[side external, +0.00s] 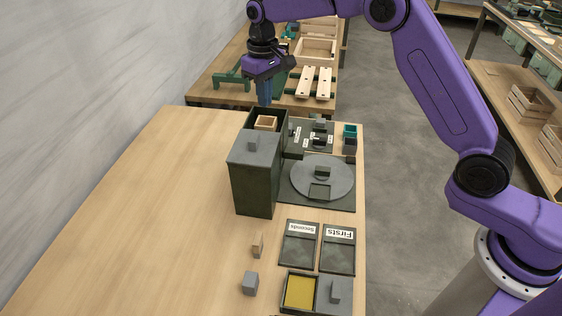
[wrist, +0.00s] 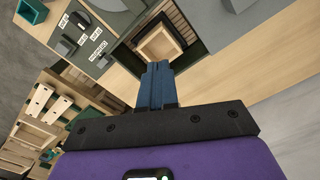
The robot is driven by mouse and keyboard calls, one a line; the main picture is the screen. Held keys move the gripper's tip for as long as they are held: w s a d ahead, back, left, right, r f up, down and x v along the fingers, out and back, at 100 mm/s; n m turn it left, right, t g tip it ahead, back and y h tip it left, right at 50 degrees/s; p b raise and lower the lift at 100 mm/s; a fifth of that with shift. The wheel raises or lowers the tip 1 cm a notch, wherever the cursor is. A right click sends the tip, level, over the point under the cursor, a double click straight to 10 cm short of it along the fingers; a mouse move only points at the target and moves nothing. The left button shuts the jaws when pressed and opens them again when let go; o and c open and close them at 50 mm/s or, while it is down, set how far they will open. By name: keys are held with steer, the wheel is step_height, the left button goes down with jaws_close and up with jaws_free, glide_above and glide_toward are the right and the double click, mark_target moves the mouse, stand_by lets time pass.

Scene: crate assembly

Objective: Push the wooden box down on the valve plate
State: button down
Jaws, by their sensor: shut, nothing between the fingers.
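The wooden box (side external: 266,121), a small open-topped pale box, sits inside an open dark green housing (side external: 283,125). The wrist view shows the wooden box (wrist: 174,34) inside the housing's dark rim, just beyond my fingertips. My gripper (side external: 264,104) points down over the back of the housing, with its blue fingers together and empty. In the wrist view the gripper (wrist: 158,66) appears close to the box's near edge; I cannot tell whether they touch. I cannot make out a valve plate under the box; the box and the housing walls hide the floor there.
A tall dark green block with a grey lid (side external: 254,147) stands directly in front of the housing. A labelled panel (side external: 319,138) and a round grey disc (side external: 322,177) lie to the right. The table's left side is clear. Another bench (side external: 215,98) stands behind.

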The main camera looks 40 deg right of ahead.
mark_target(266, 122)
steer(key=shift+r, duration=1.65)
steer(key=s+a+r+n, duration=0.15)
steer(key=s+n, duration=0.35)
steer(key=s, duration=1.4)
steer(key=s+d+f+n, duration=0.2)
steer(key=s+d, duration=0.4)
steer(key=s, duration=0.6)
steer(key=s+d+f+n, duration=0.2)
steer(key=s+d, duration=0.5)
steer(key=s, duration=0.4)
steer(key=shift+s+n, duration=0.3)
steer(key=shift+s, duration=0.05)
